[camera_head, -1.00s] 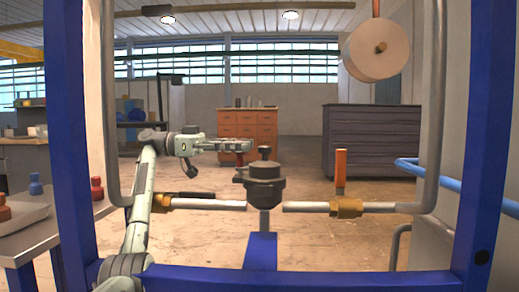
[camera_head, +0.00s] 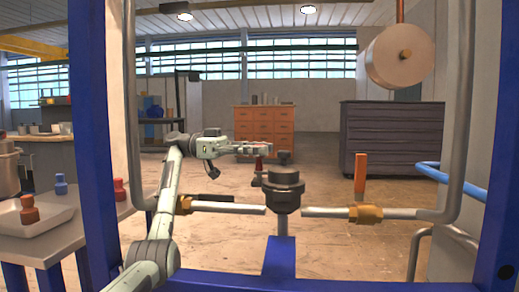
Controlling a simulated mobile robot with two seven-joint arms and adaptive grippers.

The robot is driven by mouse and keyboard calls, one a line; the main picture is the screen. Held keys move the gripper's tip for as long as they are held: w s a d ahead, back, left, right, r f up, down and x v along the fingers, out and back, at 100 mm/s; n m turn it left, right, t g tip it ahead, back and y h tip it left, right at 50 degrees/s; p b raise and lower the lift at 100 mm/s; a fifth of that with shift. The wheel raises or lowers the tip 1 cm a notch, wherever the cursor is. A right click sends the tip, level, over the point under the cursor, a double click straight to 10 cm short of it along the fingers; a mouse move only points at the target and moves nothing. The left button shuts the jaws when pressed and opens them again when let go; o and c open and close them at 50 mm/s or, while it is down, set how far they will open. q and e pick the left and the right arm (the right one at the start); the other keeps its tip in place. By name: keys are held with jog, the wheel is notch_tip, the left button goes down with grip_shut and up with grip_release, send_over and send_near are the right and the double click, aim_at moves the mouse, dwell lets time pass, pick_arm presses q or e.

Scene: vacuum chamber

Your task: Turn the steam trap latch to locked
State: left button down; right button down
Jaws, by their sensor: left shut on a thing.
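The steam trap (camera_head: 284,194) is a dark grey round body on a blue post, between two pale pipes. A small dark knob (camera_head: 284,157) stands behind its top. At its left rear is an upright handle with a red grip (camera_head: 258,164), which looks like the latch; its mount is partly hidden. My left gripper (camera_head: 262,148) reaches in from the left, just behind and above the trap. Its fingers are shut at the top of the red handle. The latch's exact angle is hard to tell. My right gripper is not in view.
A valve with a raised orange handle (camera_head: 360,173) sits on the right pipe. A black valve lever (camera_head: 213,197) lies along the left pipe. Blue frame posts (camera_head: 96,150) surround the opening. A side table with a tray (camera_head: 30,228) stands at left.

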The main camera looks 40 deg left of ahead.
pick_arm(q)
jog(key=c, duration=1.3)
grip_release()
jog(key=shift+c, duration=0.2)
notch_tip(320, 180, up, 10)
